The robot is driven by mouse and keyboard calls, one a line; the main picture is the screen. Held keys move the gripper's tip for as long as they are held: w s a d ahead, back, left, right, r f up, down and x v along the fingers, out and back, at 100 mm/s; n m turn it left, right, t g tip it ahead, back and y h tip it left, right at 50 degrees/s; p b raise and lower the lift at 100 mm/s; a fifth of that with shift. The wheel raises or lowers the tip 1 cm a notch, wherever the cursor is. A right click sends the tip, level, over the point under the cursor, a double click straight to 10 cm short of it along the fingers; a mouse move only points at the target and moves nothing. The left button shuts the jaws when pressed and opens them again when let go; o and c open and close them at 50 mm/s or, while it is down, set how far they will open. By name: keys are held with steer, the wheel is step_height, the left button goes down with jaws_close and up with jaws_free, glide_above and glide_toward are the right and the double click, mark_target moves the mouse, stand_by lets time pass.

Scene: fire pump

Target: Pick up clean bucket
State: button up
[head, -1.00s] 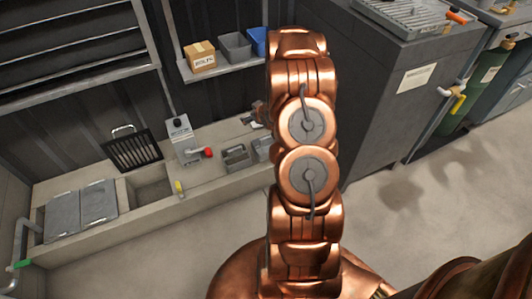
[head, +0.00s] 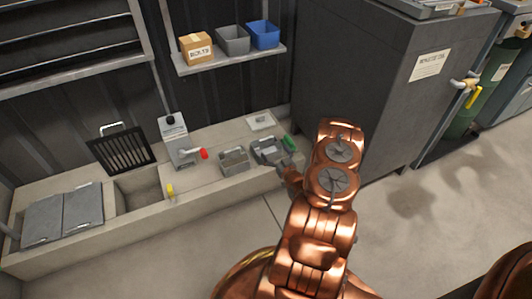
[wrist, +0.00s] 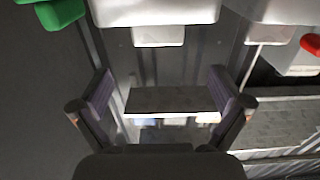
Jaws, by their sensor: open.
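Two small grey containers stand on the low concrete ledge in the head view: a grey bucket (head: 233,162) and a darker grey one (head: 268,152) to its right. No label shows which is the clean bucket. My gripper (head: 286,172) is at the front edge of the ledge, close to the darker container, partly hidden by my arm. In the wrist view my gripper (wrist: 163,103) is open, with nothing between its fingers. Pale undersides of objects (wrist: 155,14) hang at the top of that upside-down picture, apart from the fingers.
A wall shelf (head: 215,64) holds a cardboard box (head: 196,48), a grey bin (head: 233,40) and a blue bin (head: 264,35). A red-tipped device (head: 176,140) stands left of the bucket. A green item (head: 288,143) is at right. A tall grey cabinet (head: 345,80) bounds the right side.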

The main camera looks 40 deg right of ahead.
mark_target(267, 141)
steer(key=shift+f+b+x, duration=0.2)
steer(key=shift+b+x, duration=0.35)
steer(key=shift+x, duration=0.7)
steer(key=shift+f+b+x, duration=0.15)
steer(key=shift+b+x, duration=0.35)
steer(key=shift+x, duration=0.75)
steer(key=shift+f+b+x, duration=0.2)
steer(key=shift+b+x, duration=0.35)
steer(key=shift+x, duration=0.75)
steer(key=shift+d, duration=0.1)
steer(key=c, duration=1.8)
steer(key=shift+r, duration=0.1)
